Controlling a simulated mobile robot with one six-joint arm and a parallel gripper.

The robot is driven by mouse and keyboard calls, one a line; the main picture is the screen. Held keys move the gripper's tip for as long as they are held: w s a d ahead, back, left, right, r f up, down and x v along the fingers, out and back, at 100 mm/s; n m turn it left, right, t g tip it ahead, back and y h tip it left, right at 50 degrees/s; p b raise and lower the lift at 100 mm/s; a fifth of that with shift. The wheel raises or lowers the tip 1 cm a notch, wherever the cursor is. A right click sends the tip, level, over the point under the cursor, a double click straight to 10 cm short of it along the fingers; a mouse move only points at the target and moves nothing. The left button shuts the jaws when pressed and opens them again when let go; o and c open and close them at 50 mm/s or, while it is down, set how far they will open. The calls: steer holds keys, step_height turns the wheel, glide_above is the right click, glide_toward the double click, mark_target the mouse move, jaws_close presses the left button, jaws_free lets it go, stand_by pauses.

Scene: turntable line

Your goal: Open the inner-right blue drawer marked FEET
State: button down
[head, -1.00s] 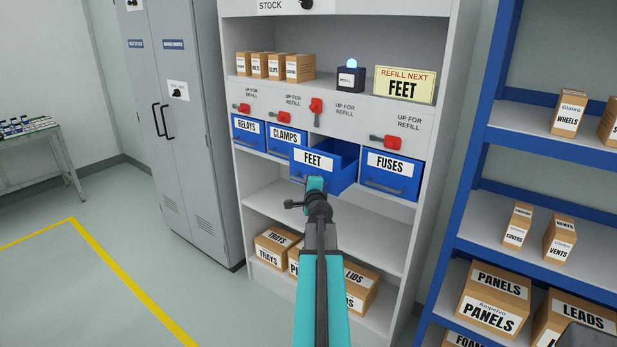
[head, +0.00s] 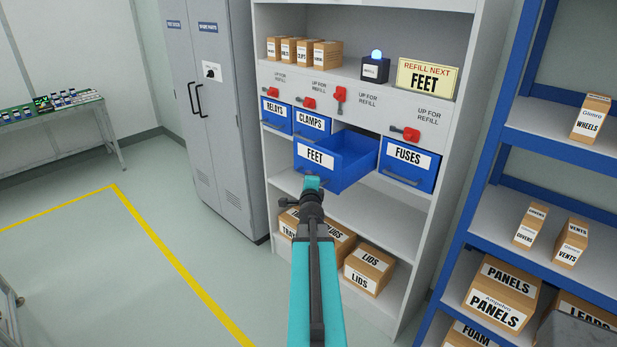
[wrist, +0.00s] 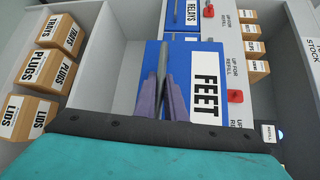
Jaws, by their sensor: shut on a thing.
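The blue drawer marked FEET (head: 317,158) is pulled well out of the grey cabinet, and its empty-looking inside shows from above in the head view. Its white FEET label (wrist: 206,81) is large in the wrist view. My gripper (head: 312,184) is at the lower front of this drawer. In the wrist view my gripper's fingers (wrist: 162,95) are closed together around the drawer's grey bar handle (wrist: 163,60). The red lever (head: 340,97) above the FEET drawer points up, while the other red levers lie sideways.
Blue drawers RELAYS (head: 276,114), CLAMPS (head: 312,125) and FUSES (head: 408,160) are shut beside it. A REFILL NEXT FEET sign (head: 427,79) stands on the shelf above. A blue rack (head: 490,190) is at the right. Open floor lies at the left.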

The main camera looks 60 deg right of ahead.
stand_by(0.3)
steer(key=c, duration=1.8)
jaws_free()
steer(key=shift+w+a, duration=0.1)
steer(key=shift+c, duration=0.2)
steer(key=shift+a, duration=0.15)
